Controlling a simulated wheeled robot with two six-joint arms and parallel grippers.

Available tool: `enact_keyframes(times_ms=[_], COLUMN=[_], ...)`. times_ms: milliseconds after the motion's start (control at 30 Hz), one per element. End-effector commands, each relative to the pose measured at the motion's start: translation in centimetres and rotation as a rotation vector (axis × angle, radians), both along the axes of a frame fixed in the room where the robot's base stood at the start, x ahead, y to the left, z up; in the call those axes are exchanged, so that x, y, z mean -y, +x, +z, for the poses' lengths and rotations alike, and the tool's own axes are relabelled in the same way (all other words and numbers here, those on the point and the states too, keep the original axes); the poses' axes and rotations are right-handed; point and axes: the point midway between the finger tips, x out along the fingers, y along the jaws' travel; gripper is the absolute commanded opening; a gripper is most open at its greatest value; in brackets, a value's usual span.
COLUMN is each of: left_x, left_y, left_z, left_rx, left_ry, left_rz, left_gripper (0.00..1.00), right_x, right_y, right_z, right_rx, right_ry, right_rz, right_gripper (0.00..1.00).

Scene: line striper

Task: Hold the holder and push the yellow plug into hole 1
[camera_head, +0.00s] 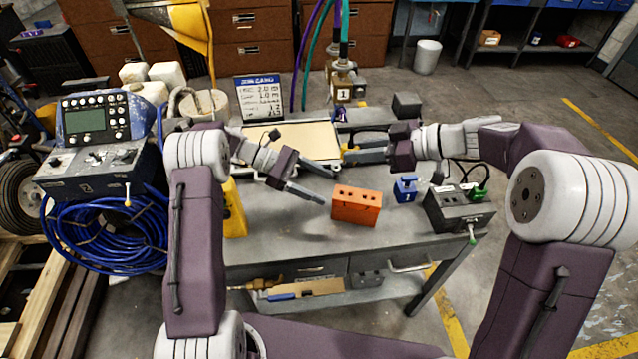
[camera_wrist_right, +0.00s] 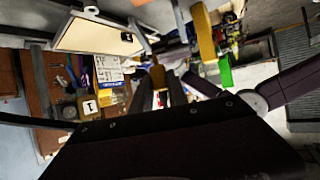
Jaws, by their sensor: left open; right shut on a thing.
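The orange holder (camera_head: 356,207) stands upright on the grey workbench, with dark holes along its top. My left gripper (camera_head: 328,183) is open and empty, just to the left of the holder, its fingers pointing toward it and apart from it. My right gripper (camera_head: 352,154) is shut on the yellow plug (camera_head: 344,150), above the bench behind the holder. The plug also shows between the fingers in the right wrist view (camera_wrist_right: 157,77). The plug is small in view and partly hidden by the fingers. Hole numbers on the holder cannot be read.
A blue block (camera_head: 405,190) and a dark box (camera_head: 458,212) with a green plug (camera_head: 479,191) stand right of the holder. A tan tray (camera_head: 290,142) lies behind my left gripper. A yellow object (camera_head: 234,208) stands at the left. Bare bench lies in front of the holder.

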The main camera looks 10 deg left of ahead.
Motion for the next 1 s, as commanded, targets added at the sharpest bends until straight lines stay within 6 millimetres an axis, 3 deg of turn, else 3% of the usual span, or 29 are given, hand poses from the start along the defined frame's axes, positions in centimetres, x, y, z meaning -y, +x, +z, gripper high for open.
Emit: enact_keyframes(times_ms=[267, 700, 1000], left_x=[1.2, 9.6, 11.1], left_y=[0.0, -0.5, -0.6], left_z=[-0.5, -4.0, -4.6], left_rx=[-0.025, -0.023, -0.02], left_ry=[-0.014, -0.011, -0.01], left_rz=[0.008, 0.007, 0.009], left_gripper=[0.71, 0.71, 0.71], right_x=[0.0, 0.0, 0.0], right_y=[0.0, 0.0, 0.0], right_z=[0.0, 0.0, 0.0], right_rx=[0.0, 0.0, 0.0], right_ry=[0.0, 0.0, 0.0], right_rz=[0.0, 0.0, 0.0], right_gripper=[0.0, 0.0, 0.0])
